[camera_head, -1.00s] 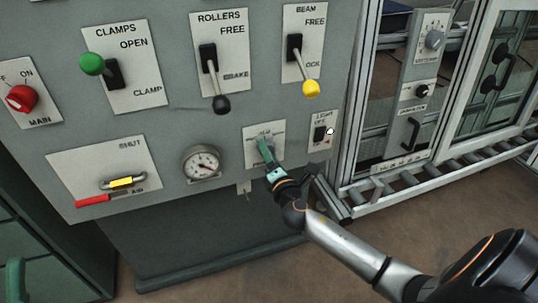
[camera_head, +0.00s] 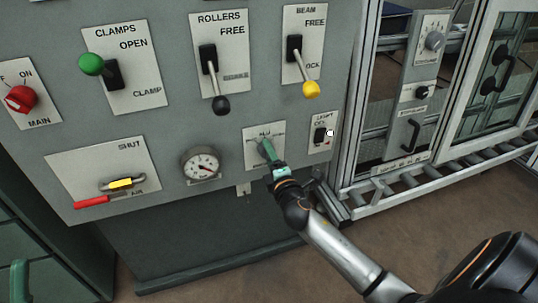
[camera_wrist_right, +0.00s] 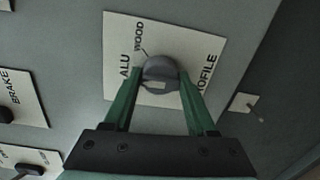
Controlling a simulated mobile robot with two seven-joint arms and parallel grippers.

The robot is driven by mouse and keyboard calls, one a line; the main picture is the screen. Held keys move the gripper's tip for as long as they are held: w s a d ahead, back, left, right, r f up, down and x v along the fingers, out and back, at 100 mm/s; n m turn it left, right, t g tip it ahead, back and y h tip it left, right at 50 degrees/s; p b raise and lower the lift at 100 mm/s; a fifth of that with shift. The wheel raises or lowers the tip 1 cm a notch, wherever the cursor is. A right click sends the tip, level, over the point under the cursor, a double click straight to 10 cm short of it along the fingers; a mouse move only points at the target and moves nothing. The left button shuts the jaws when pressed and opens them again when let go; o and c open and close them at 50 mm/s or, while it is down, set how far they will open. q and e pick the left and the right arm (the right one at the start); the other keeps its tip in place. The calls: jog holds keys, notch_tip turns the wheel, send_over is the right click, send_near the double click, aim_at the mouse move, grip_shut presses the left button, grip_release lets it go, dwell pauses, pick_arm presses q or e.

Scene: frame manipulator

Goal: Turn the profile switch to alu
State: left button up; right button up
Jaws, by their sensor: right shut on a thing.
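The profile switch is a round dark grey knob (camera_wrist_right: 160,70) on a pale plate (camera_wrist_right: 190,40) marked ALU, WOOD and PROFILE in the right wrist view. My right gripper (camera_wrist_right: 160,84) has its two green fingers on either side of the knob and is shut on it. In the head view the same gripper (camera_head: 267,150) reaches the plate (camera_head: 252,157) at the lower right of the panel and hides most of the knob. A thin dark line by the knob lies near WOOD; I cannot tell whether it is the pointer. A green tip, apparently my left gripper (camera_head: 20,280), shows at the lower left edge.
A pressure gauge (camera_head: 201,164) sits left of the plate and a small light switch (camera_head: 320,135) to its upper right. The black rollers lever (camera_head: 221,104) and yellow-tipped beam lever (camera_head: 310,89) stick out above. A roller conveyor (camera_head: 440,170) stands at the right.

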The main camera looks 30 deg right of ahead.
jog(key=shift+r, duration=0.1)
jog(key=o, duration=1.3)
jog(key=shift+o, duration=0.2)
pick_arm(q)
jog(key=shift+w+a+n+y+p, duration=0.1)
jog(key=shift+w+n+y+p, duration=0.15)
jog(key=shift+n+y+p, duration=0.2)
pick_arm(e)
jog(key=v, duration=1.2)
jog(key=shift+s, duration=0.25)
pick_arm(q)
jog(key=shift+r, duration=0.1)
